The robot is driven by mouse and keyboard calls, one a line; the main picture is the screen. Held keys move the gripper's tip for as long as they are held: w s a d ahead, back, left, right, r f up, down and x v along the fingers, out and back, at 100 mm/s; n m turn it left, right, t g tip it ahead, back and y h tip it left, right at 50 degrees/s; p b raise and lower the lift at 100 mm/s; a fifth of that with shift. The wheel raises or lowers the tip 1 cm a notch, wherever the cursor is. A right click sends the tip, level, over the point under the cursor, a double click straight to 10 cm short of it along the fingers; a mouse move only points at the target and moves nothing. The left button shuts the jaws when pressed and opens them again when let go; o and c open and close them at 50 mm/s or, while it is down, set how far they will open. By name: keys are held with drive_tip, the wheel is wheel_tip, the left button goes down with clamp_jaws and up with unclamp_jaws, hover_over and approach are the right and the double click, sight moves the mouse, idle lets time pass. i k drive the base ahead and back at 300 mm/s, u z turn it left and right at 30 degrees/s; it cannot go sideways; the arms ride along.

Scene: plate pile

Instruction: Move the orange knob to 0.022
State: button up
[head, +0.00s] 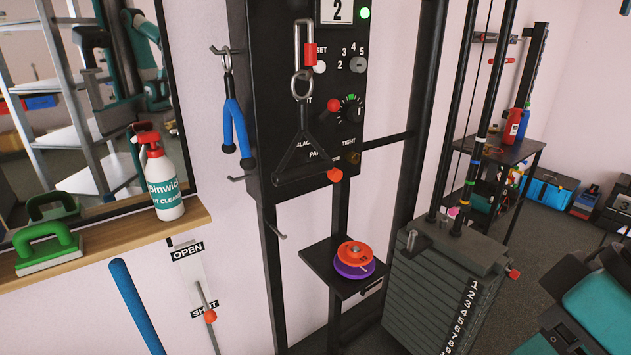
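Several orange-red ball knobs are in the head view, and I cannot tell for sure which one the task names. One orange knob (210,316) is on the end of a thin lever at the wall plate marked OPEN and SHUT (188,253), close to the SHUT end. Another orange knob (333,105) is on the black panel (270,60) left of a round dial (351,108). A third orange knob (334,174) is at the panel's lower edge, by the black triangular handle (294,180) hanging in front. My gripper is not seen directly.
A wooden shelf (120,242) holds a spray bottle (163,180) and a green-handled brush (47,246). A small black shelf (325,262) bears an orange and a purple disc (354,256). A weight stack (430,300) stands right. A mirror at left reflects teal and black machinery.

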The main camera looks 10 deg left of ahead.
sight(335, 175)
drive_tip(key=u, duration=1.6)
drive_tip(key=i, duration=0.7)
drive_tip(key=z, duration=1.75)
